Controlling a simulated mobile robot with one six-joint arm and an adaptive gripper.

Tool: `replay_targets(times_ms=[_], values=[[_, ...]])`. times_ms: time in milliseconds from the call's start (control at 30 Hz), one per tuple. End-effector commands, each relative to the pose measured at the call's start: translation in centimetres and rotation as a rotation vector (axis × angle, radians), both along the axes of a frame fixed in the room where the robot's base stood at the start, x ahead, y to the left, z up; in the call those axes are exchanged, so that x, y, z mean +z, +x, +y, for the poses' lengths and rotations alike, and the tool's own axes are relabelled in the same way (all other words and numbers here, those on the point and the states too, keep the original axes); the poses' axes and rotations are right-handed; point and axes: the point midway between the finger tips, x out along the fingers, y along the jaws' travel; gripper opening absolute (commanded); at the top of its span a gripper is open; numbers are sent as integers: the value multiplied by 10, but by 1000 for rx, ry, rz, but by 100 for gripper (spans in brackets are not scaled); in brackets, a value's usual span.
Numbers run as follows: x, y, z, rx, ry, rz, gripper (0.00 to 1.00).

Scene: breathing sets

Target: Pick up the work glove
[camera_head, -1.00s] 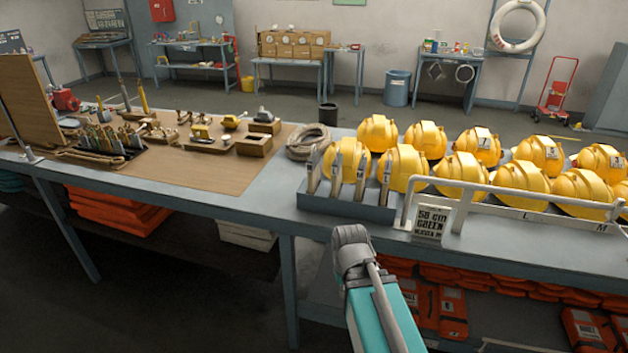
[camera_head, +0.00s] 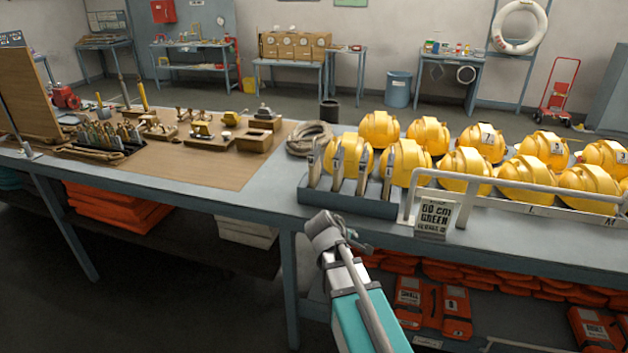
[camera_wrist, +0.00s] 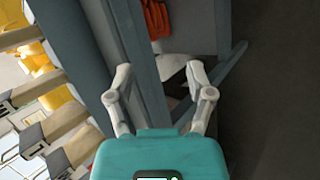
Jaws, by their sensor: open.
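I cannot make out a work glove in either view. My gripper (camera_wrist: 159,72) is open and empty in the wrist view, its two pale fingers spread apart beside the blue-grey table edge. In the head view my gripper and forearm are in front of the long table (camera_head: 262,213), just below the grey rack (camera_head: 345,203) with upright silver pieces. The gripper's fingers are small and partly hidden there.
Yellow helmets (camera_head: 466,170) fill the table's right side behind a white rail (camera_head: 470,182) and a sign (camera_head: 435,217). A rope coil (camera_head: 309,139) lies left of them. Tools stand on a brown board (camera_head: 217,175). Orange packs (camera_head: 455,310) lie on the lower shelf.

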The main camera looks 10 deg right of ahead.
Motion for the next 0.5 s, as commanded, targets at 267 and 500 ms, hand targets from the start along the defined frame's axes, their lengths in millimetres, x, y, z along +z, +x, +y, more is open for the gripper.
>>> replay_targets(times_ms=[267, 500], values=[[25, 78, 19, 413, -499, 24, 69], [53, 134, 60, 722, -977, 108, 69]])
